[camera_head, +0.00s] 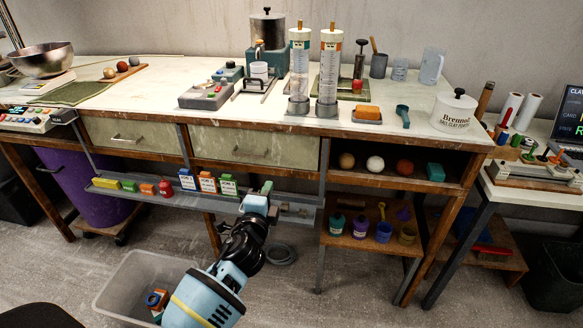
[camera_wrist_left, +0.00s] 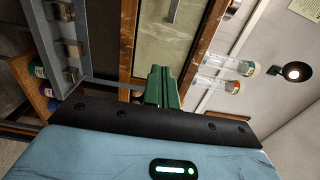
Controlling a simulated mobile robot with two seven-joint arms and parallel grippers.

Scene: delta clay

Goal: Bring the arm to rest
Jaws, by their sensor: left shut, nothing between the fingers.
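My left arm reaches up from the bottom middle of the head view. My left gripper (camera_head: 266,188) is in front of the shelf rail below the workbench's front edge. Its green fingers are shut with nothing between them; they also show shut in the left wrist view (camera_wrist_left: 162,84). In the wrist view the fingers appear in front of a pale green drawer (camera_wrist_left: 165,40); I cannot tell the exact gap to the bench. My right gripper is not in view.
The workbench (camera_head: 140,97) carries two tall cylinders (camera_head: 329,66), a white lidded pot (camera_head: 453,112) and a scale with a bowl (camera_head: 42,62). A narrow rail (camera_head: 150,197) holds small boxes left of the gripper. A grey bin (camera_head: 125,285) stands on the floor beside my arm.

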